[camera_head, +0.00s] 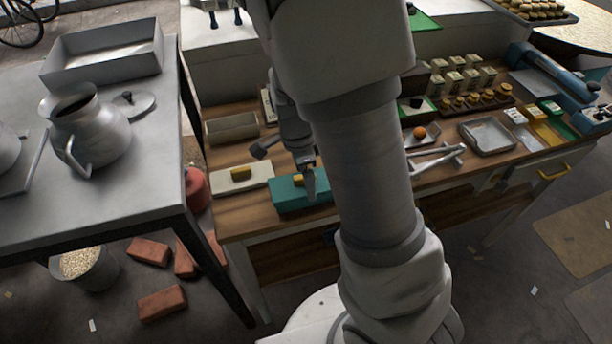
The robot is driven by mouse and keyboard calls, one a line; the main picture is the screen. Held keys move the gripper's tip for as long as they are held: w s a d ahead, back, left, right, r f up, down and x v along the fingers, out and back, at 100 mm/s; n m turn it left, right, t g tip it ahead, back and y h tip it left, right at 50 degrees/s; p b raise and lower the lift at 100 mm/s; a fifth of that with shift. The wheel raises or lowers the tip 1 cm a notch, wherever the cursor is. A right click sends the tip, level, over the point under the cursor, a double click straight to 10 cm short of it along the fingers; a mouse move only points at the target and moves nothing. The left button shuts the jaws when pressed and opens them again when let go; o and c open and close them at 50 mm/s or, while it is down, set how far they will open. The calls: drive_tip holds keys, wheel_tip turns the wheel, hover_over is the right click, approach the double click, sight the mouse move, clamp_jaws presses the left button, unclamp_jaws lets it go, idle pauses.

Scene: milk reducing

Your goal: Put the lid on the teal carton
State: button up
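The teal carton (288,200) is a long, low block on the wooden table, left of my arm's column. A small yellow piece (298,180) shows at its top; I cannot tell whether it is a handle or separate. My gripper (307,180) points down at the carton's top, beside the yellow piece. The finger overlaps the carton in the picture; contact and finger opening are unclear. A flat white piece (225,181) with a yellow block (241,173) lies left of the carton. I cannot tell which piece is the lid. My arm hides what is right of the carton.
An open grey tray (232,128) stands behind the white piece. A metal table (130,170) with a jug (92,130) is at left. Right of my arm are a white tong-like tool (436,158), a metal tray (487,135) and several small cartons.

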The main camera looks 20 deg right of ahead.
drive_tip(key=shift+f, duration=0.35)
idle(0.4)
drive_tip(key=o, duration=1.2)
drive_tip(key=shift+c, duration=0.2)
drive_tip(key=shift+r, duration=0.1)
drive_tip(key=shift+r+p, duration=3.35)
drive_tip(key=shift+r, duration=0.1)
